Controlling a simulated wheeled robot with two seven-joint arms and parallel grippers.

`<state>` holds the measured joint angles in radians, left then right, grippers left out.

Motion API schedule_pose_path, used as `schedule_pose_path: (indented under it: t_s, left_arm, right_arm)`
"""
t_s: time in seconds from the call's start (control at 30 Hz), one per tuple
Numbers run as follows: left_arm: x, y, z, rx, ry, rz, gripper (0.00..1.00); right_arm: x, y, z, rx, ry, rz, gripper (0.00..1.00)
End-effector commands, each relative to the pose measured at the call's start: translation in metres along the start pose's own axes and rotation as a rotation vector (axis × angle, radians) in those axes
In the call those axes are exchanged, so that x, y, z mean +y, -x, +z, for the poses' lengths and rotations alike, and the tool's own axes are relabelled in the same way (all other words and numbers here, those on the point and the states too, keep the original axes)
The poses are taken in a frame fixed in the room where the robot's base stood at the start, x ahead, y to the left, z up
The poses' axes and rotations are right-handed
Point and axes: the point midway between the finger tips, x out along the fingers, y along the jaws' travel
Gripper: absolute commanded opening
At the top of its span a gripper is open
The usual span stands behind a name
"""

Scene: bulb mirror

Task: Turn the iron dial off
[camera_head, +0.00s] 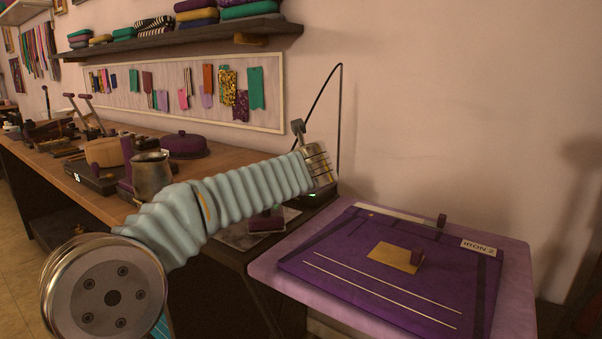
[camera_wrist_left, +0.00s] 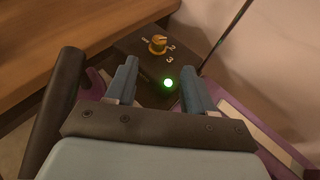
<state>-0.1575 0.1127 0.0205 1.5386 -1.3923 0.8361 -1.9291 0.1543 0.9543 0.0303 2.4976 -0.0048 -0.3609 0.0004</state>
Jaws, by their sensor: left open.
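The iron dial (camera_wrist_left: 158,44) is a small yellow-brown knob on a dark control box (camera_wrist_left: 145,65), with the numbers 2 and 3 printed beside it. A green light (camera_wrist_left: 168,83) glows on the box below the dial. In the left wrist view my left gripper (camera_wrist_left: 157,82) is open and empty, its two fingers pointing towards the box. The dial is ahead of the fingertips, and they do not touch it. In the head view my left arm hides the dial; part of the green glow (camera_head: 313,194) shows under the wrist. My right gripper is not in view.
A purple ironing mat (camera_head: 370,285) labelled IRON 2 lies at the right. A black cable (camera_head: 340,120) rises behind the box. The wooden bench (camera_head: 225,158) at the left holds a metal jug (camera_head: 151,178) and a purple lidded pot (camera_head: 185,146).

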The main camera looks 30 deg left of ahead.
Motion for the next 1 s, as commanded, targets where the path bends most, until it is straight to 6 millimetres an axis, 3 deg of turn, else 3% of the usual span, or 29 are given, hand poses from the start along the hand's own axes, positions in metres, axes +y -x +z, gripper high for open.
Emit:
schedule_pose_path:
  t_s: [0.3, 0.5, 0.9, 1.0]
  left_arm:
    - [0.001, -0.074, 0.0, 0.003, -0.001, 0.005, 0.53]
    - [0.001, -0.104, 0.0, 0.002, 0.0, 0.003, 0.53]
    - [0.001, -0.115, -0.001, 0.001, 0.0, 0.002, 0.53]
    - [0.001, -0.115, -0.001, 0.001, 0.0, 0.002, 0.41]
  right_arm:
    - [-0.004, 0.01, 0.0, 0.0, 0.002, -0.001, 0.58]
    - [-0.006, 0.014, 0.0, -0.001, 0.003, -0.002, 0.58]
    - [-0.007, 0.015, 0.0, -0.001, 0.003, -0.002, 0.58]
    - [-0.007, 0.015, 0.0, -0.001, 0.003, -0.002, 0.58]
